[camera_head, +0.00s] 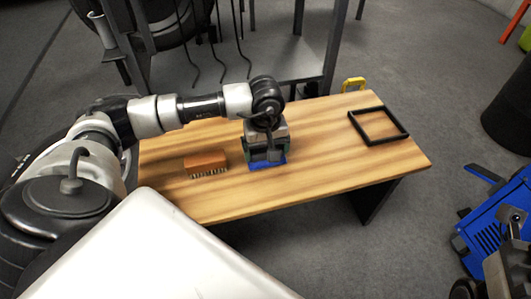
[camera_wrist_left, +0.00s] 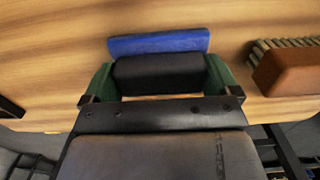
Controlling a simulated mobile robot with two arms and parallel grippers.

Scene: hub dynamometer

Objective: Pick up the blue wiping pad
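The blue wiping pad (camera_head: 256,166) lies flat on the wooden table, largely hidden under my left gripper (camera_head: 267,153) in the head view. In the left wrist view the blue pad (camera_wrist_left: 158,43) shows as a strip beyond a black block (camera_wrist_left: 158,75), which seems to be its upper part. The green fingers of my left gripper (camera_wrist_left: 158,82) stand on either side of this black block, very close to it. I cannot tell whether they press on it. My right gripper is not in view.
A brown brush (camera_head: 206,162) with bristles lies left of the pad; it also shows in the left wrist view (camera_wrist_left: 290,70). A black square frame (camera_head: 378,124) lies at the table's right end. A yellow object (camera_head: 353,84) stands at the back edge. The table (camera_head: 330,170) is clear between pad and frame.

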